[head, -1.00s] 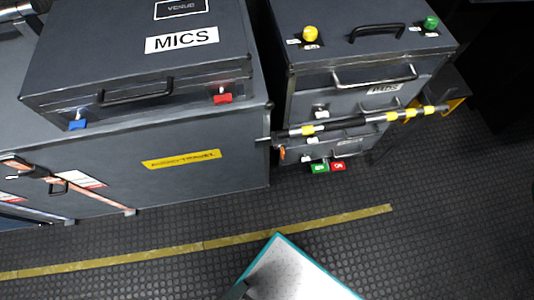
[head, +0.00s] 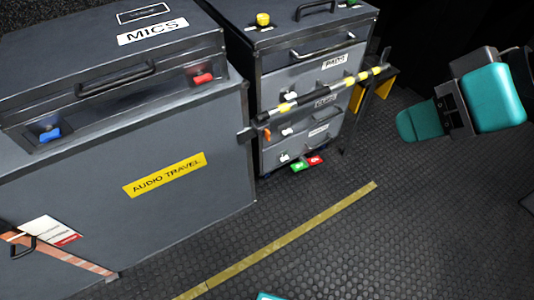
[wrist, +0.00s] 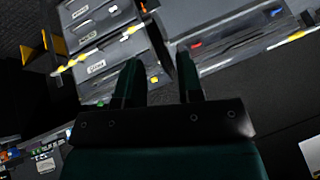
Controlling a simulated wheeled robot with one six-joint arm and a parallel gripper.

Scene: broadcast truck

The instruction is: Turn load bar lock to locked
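The load bar (head: 310,95), striped black, yellow and silver, runs across the front of the grey drawer unit (head: 300,75). A small orange lever (head: 267,133) hangs by its left end; I cannot tell surely whether this is the lock or how it is set. Green (head: 299,166) and red (head: 316,160) tags sit low, below the drawers. In the wrist view the striped bar (wrist: 92,48) crosses the upper left, tilted. My gripper (wrist: 157,72) is open and empty, its two dark fingers apart, with the drawer unit beyond them. My teal arm shows at right in the head view.
The grey audio travel case (head: 120,190) stands left of the drawer unit, with the mics case (head: 100,70) on top. An orange strap (head: 65,255) lies across its front. Dark ribbed floor with a yellow line (head: 290,240) is clear in front.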

